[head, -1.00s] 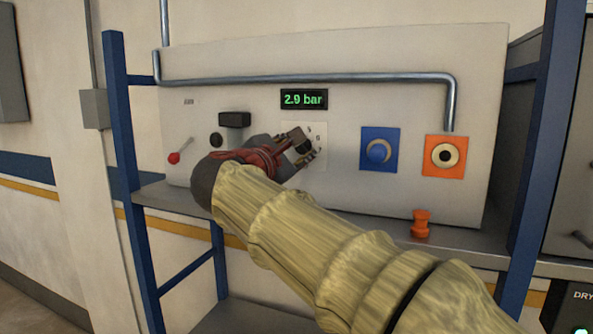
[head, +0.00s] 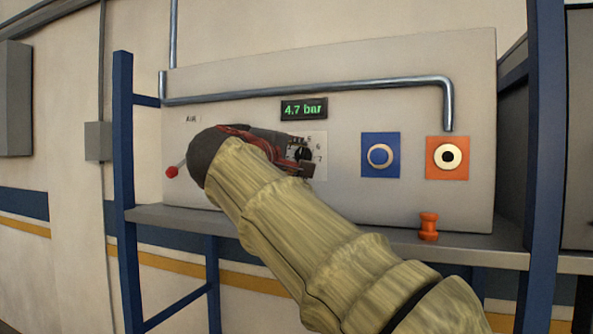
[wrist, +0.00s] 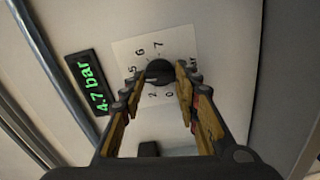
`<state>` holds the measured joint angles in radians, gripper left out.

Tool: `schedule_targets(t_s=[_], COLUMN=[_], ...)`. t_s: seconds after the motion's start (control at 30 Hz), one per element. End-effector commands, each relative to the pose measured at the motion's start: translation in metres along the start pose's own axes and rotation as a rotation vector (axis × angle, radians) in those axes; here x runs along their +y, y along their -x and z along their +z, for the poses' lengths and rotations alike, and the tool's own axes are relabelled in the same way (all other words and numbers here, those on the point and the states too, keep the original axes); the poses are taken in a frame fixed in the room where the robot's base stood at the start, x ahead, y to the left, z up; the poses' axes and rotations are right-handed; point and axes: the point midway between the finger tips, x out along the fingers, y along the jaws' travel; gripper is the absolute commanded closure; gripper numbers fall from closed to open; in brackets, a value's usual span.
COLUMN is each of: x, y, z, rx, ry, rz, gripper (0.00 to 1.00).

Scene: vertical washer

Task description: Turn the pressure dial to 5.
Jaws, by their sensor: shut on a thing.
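The pressure dial is a dark round knob (head: 303,154) on a white plate (head: 321,140) with numbers around it, partly covered by my gripper. The knob also shows in the wrist view (wrist: 159,71), between my fingers. My gripper (head: 302,160) reaches in from the left side of the dial and is shut on the knob. In the wrist view its two fingers (wrist: 158,80) lie on either side of the knob. The green display (head: 304,109) above the dial reads 4.7 bar. The knob's pointer mark is not clear.
Right of the dial are a blue square with a round fitting (head: 380,155) and an orange square with a round fitting (head: 447,157). An orange spool-shaped piece (head: 428,227) stands on the shelf. A red-tipped lever (head: 172,172) is at left. A metal pipe (head: 300,91) crosses above.

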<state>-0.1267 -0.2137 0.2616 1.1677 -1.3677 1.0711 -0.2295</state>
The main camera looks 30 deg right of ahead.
Motion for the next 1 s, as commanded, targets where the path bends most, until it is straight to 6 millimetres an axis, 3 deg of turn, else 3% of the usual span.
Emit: schedule_targets(t_s=[0.4,0.9,0.93,1.0], x=[-0.0024,-0.0017,-0.0018,-0.0017], y=[-0.0005,-0.0005,-0.0005,-0.0005], z=[-0.0001,-0.0001,-0.0001,-0.0001], rx=[-0.002,-0.002,-0.002,-0.002], ry=[-0.157,-0.171,-0.171,-0.171], rz=[-0.002,-0.003,-0.003,-0.003], gripper=[0.94,0.94,0.67,0.63])
